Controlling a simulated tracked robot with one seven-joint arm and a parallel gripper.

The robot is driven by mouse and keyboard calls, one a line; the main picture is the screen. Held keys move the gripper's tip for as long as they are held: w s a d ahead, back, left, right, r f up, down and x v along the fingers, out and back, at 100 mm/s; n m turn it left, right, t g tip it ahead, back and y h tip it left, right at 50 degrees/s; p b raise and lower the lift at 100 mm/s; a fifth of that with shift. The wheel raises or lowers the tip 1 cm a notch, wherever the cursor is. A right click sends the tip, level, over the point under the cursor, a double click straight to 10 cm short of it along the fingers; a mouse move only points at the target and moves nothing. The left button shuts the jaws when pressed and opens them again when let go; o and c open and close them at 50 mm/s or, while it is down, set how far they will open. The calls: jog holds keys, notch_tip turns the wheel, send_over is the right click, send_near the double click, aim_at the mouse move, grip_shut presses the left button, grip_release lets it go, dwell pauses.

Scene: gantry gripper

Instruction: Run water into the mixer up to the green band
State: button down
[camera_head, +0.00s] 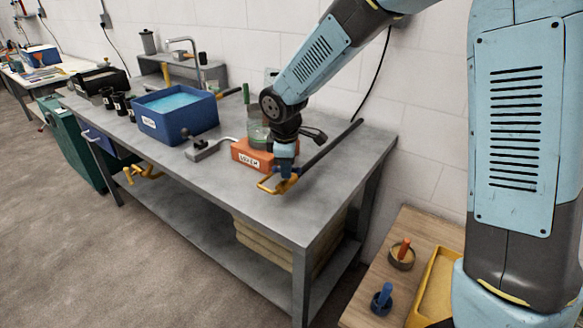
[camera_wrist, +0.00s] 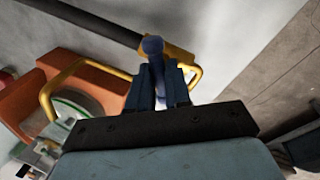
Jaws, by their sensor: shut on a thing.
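The orange-red box with a white label (camera_head: 252,154) stands on the grey bench and appears to be the mixer base. A clear vessel with a greenish tint (camera_head: 257,131) is on it, partly hidden by my arm; its water level cannot be read. A green ring (camera_wrist: 70,107) shows at the left in the wrist view. My gripper (camera_head: 285,168) is at the box's front right, shut on a dark blue knob (camera_wrist: 153,46). A long dark bar (camera_head: 332,143) runs from there to the back right.
A blue basin of water (camera_head: 179,124) stands left of the box, with a metal tap (camera_head: 188,42) behind. A grey fitting with a bent pipe (camera_head: 205,149) lies between basin and box. A wooden table (camera_head: 418,224) stands at lower right. The bench's front right is clear.

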jog(key=c, duration=1.1)
grip_release()
jog(key=shift+s+a, duration=0.15)
jog(key=s+r, duration=0.1)
jog(key=r, duration=0.8)
jog(key=s+r, duration=0.1)
jog(key=r, duration=0.3)
jog(key=shift+s+r, duration=0.2)
jog(key=shift+s, duration=0.1)
